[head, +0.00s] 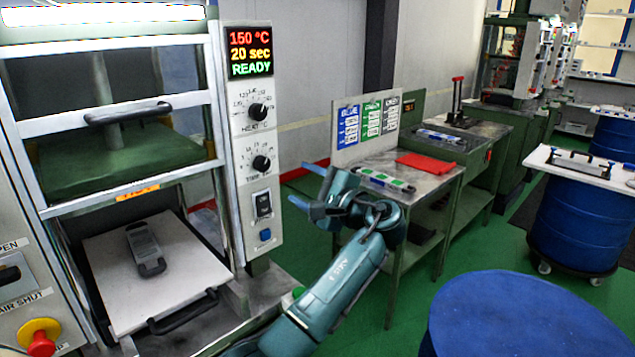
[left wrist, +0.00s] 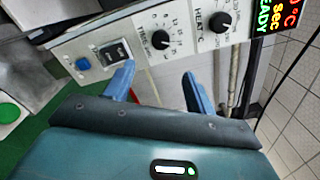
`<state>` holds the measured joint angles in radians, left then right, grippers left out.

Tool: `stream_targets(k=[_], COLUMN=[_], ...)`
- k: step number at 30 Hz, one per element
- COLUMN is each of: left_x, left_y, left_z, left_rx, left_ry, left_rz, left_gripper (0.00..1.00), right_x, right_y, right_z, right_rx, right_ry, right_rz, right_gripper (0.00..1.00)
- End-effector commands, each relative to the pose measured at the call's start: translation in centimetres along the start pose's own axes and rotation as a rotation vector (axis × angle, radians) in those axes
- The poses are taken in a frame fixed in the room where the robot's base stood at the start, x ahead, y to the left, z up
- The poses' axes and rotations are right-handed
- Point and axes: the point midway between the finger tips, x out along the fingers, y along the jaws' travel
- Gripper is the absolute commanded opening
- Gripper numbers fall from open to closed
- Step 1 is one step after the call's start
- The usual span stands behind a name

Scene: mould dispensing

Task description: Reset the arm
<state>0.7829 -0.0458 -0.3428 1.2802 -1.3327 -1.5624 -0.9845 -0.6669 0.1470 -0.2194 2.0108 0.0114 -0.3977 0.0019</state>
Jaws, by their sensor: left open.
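My left arm reaches up from the bottom of the head view. Its gripper (head: 308,205) is open and empty, in the air just right of the press control panel (head: 258,150). In the left wrist view the two blue fingers of this gripper (left wrist: 160,88) stand wide apart with nothing between them. The control panel (left wrist: 180,40) shows behind them, with its two knobs and a switch. The fingers look clear of the panel, though the exact gap cannot be told. My right gripper is not in view.
The press at left has a grey mould (head: 146,249) on its white lower plate (head: 190,280). A steel table (head: 425,185) with a red cloth (head: 427,163) stands right of the gripper. A blue round surface (head: 520,315) is at lower right. Green floor lies between.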

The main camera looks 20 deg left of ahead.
Motion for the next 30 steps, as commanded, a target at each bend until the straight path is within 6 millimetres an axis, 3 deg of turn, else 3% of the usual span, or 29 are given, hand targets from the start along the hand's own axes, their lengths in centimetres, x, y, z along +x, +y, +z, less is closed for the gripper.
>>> stream_targets(k=[6,8,10,14,18,20,24,27,30], left_x=[0.1,0.1,-0.1,-1.4,-4.8,-6.8,-12.3,-16.3,-19.7], left_y=[0.6,1.9,4.6,12.6,22.4,26.4,34.5,38.8,41.5], left_z=[-0.4,-1.2,-2.8,-6.7,-9.5,-9.8,-8.7,-6.5,-3.6], left_rx=[0.000,-0.005,-0.019,-0.090,-0.237,-0.317,-0.538,-0.719,-0.900], left_ry=[0.015,0.050,0.125,0.348,0.610,0.710,0.900,0.988,1.029], left_rz=[0.002,0.008,0.021,0.090,0.236,0.321,0.558,0.751,0.938], left_gripper=[0.55,0.55,0.55,0.55,0.55,0.55,0.55,0.55,0.55], right_x=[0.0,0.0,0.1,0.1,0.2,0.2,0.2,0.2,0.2], right_y=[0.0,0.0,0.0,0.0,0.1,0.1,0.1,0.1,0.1], right_z=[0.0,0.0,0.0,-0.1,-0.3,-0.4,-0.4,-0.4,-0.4], right_rx=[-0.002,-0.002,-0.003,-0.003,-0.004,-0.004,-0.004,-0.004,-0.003], right_ry=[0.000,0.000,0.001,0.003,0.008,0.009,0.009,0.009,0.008], right_rz=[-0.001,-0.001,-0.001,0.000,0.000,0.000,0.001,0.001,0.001], right_gripper=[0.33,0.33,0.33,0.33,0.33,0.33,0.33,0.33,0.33])
